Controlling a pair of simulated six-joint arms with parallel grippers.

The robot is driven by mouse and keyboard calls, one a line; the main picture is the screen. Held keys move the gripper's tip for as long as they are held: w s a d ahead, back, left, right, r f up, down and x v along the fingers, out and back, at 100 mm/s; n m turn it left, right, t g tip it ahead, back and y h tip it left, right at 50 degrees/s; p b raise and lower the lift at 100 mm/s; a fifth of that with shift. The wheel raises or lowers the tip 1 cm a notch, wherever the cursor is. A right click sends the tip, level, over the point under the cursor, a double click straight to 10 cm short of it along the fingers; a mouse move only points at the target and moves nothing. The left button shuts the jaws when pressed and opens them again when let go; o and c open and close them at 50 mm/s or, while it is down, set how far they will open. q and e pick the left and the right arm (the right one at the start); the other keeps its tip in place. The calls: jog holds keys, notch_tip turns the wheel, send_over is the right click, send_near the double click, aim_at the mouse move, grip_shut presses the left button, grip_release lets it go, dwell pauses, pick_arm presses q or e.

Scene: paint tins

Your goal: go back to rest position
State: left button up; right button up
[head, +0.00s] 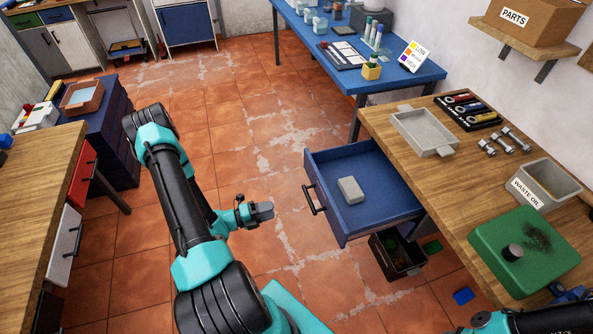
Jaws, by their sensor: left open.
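My left gripper (264,210) hangs over the tiled floor in the middle of the head view, left of the open blue drawer (372,212). It is open, its grey fingers point right, and nothing shows between them. It is apart from the drawer and its handle. My right arm shows only in part at the bottom right corner, and its gripper is not in view.
A grey block (350,190) lies in the drawer. The right workbench (470,155) carries a grey tray (422,133), a waste oil bin (543,184) and a green box (520,248). A black crate (398,262) stands below the drawer. Floor beyond the left gripper is clear.

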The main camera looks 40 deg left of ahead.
pick_arm(q)
send_near(321, 196)
jog(key=shift+f+x, duration=0.2)
jog(key=shift+x, duration=0.85)
jog(key=shift+a, duration=0.1)
jog(key=v, duration=1.2)
jog(key=x, duration=1.8)
jog(key=shift+s, duration=0.15)
dwell(0.4)
jog(key=v, duration=1)
dwell(0.5)
